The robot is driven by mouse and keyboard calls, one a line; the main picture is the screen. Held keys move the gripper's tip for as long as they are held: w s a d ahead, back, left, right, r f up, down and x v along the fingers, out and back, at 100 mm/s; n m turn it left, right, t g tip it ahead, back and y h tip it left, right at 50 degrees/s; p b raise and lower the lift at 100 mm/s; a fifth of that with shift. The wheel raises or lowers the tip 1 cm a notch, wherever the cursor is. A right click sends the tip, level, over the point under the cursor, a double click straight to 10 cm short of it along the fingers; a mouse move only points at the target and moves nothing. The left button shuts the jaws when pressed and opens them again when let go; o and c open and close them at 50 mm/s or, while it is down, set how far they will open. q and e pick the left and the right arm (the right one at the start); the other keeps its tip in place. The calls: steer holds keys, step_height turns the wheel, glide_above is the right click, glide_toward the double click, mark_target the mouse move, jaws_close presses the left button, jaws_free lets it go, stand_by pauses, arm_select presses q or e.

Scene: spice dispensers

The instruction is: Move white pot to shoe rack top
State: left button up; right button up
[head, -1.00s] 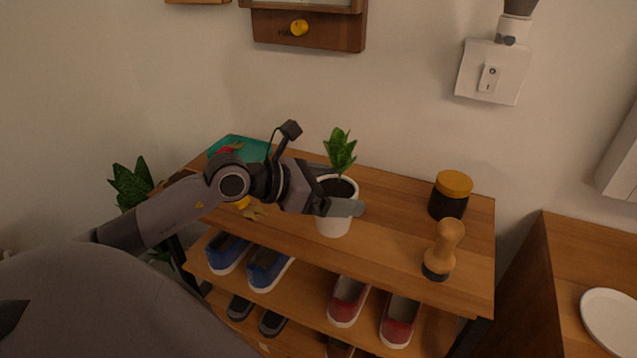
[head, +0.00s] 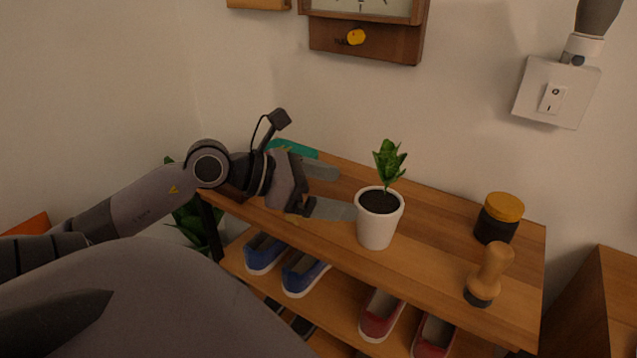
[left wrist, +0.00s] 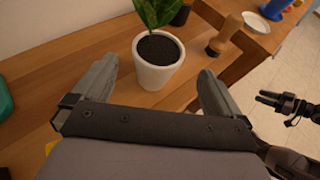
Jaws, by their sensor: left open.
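The white pot (head: 377,226) holds dark soil and a green plant. It stands upright on the wooden top of the shoe rack (head: 430,270), near the middle. My left gripper (head: 338,190) is open and empty, just left of the pot in the head view, with its fingers pointing towards it. In the left wrist view the pot (left wrist: 157,72) stands beyond and between the two spread fingertips (left wrist: 155,80), apart from both. A gripper, which seems to be my right one (left wrist: 283,102), shows at the right edge of the wrist view, over the floor; its jaw state is unclear.
A jar with a yellow lid (head: 499,218) and a wooden stamp-like tool (head: 489,275) stand on the rack top to the right. A teal object (head: 293,149) lies behind my left gripper. Blue shoes (head: 303,273) and red shoes (head: 381,315) fill the shelf below.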

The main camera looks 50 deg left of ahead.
arm_select(q)
steer(key=shift+v, duration=1.05)
steer(key=shift+s+a, duration=0.1)
steer(key=shift+s, duration=0.05)
